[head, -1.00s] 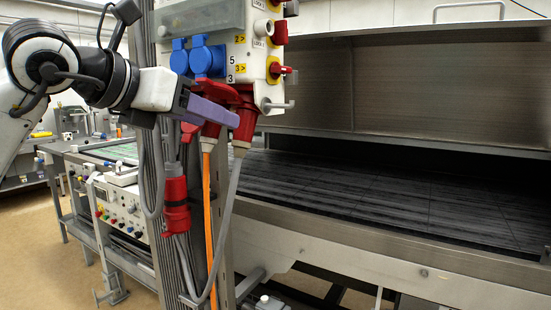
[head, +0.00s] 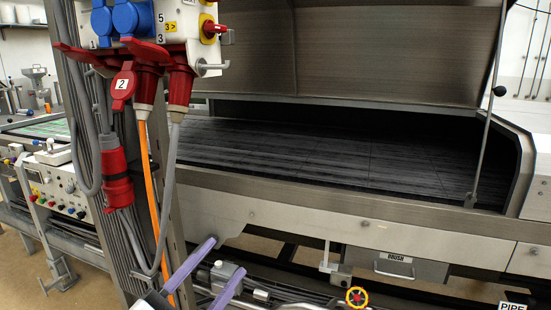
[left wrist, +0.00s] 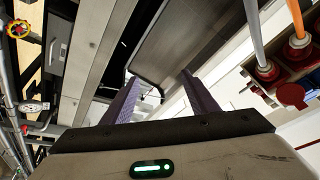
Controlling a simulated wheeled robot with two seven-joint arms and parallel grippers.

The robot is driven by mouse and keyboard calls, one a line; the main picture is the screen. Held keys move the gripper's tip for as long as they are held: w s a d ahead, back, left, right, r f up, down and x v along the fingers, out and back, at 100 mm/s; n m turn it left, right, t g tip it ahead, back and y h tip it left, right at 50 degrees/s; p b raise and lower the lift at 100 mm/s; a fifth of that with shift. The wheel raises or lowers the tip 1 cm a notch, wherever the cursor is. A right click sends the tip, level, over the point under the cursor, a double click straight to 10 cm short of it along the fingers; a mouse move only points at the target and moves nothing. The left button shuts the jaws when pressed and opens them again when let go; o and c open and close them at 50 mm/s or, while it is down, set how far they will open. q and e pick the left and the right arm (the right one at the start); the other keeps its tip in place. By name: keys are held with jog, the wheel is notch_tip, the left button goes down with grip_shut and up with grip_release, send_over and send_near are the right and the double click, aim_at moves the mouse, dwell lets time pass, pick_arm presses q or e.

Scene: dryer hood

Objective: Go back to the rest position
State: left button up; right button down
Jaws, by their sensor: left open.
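My left gripper (head: 208,270) shows at the bottom of the head view, left of centre, with two purple fingers spread apart. It is open with nothing between the fingers. In the left wrist view its fingers (left wrist: 158,95) point towards the steel dryer hood (left wrist: 190,40). The dryer hood (head: 350,45) stands raised in the head view above a dark slatted bed (head: 320,155). The gripper is in front of the machine's lower frame and apart from the hood. My right gripper is not in view.
A post with a socket box (head: 178,22), red plugs (head: 118,175) and hanging orange and grey cables stands close on the left. A control box (head: 50,185) is behind it. A yellow-red valve wheel (head: 356,297) and pipes lie low in front. A thin strut (head: 485,110) stands at right.

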pick_arm(q)
jog(key=s+a+f+n+g+y, duration=0.2)
jog(key=s+f+n+y, duration=0.1)
jog(key=f, duration=0.6)
jog(key=s+a+f+n+g+y, duration=0.2)
jog(key=s+f+n, duration=0.3)
jog(key=f, duration=0.5)
jog(key=s+a+f+n+g+y, duration=0.1)
jog(key=s+f+n+y, duration=0.3)
jog(key=f, duration=0.5)
jog(key=shift+s+a+f+g, duration=0.4)
jog(key=shift+s+a, duration=0.3)
jog(key=shift+s, duration=0.1)
jog(key=s+f+n+g, duration=0.1)
jog(key=s+f, duration=0.1)
jog(key=s, duration=0.1)
jog(key=s+f+g, duration=0.1)
jog(key=s+f, duration=0.2)
jog(key=s, duration=0.1)
jog(key=s+f+n+g, duration=0.1)
jog(key=s+f+g, duration=0.1)
jog(key=s+f, duration=0.1)
jog(key=shift+s+f+n, duration=0.2)
jog(key=shift+s+n, duration=0.1)
jog(key=shift+s, duration=0.35)
jog(key=shift+c, duration=0.5)
